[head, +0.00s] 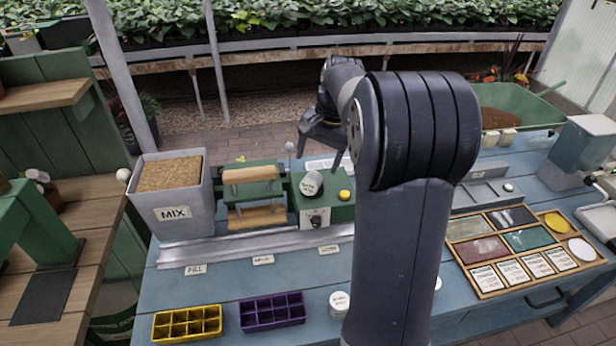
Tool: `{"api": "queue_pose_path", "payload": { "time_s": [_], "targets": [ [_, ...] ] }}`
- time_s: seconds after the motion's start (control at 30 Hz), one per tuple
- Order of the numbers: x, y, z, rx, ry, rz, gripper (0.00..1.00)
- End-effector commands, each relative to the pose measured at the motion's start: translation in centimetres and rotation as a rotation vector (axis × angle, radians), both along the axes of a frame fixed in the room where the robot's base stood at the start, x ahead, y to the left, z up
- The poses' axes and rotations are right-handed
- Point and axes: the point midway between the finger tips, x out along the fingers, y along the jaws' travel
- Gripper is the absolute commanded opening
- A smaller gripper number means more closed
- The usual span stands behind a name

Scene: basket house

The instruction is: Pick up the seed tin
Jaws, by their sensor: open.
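A small round pale tin (339,303) with a printed label on its lid stands at the front of the blue bench, just left of my arm. The label is too small to read. Another grey labelled cylinder (311,184) sits tilted on top of the green machine. I cannot tell for sure which of these is the seed tin. My gripper (320,160) is open, pointing down above the back of the green machine, near the tilted cylinder. No object shows between its fingers. My arm hides the bench just right of the front tin.
A yellow tray (187,323) and a purple tray (272,311) lie left of the front tin. A grey MIX bin (173,213) stands at the back left. The green machine (328,208) has a yellow button. A wooden sample tray (520,243) lies on the right.

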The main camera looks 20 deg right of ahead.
Motion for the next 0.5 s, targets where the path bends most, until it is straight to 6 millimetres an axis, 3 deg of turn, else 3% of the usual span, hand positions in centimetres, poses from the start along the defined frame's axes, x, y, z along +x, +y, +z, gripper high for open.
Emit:
{"api": "queue_pose_path", "payload": {
  "time_s": [0.2,0.5],
  "targets": [
    [0.5,0.6,-3.3,0.001,0.004,0.003,0.70],
    [1.3,0.6,-5.8,0.001,0.005,0.003,0.70]
  ]
}}
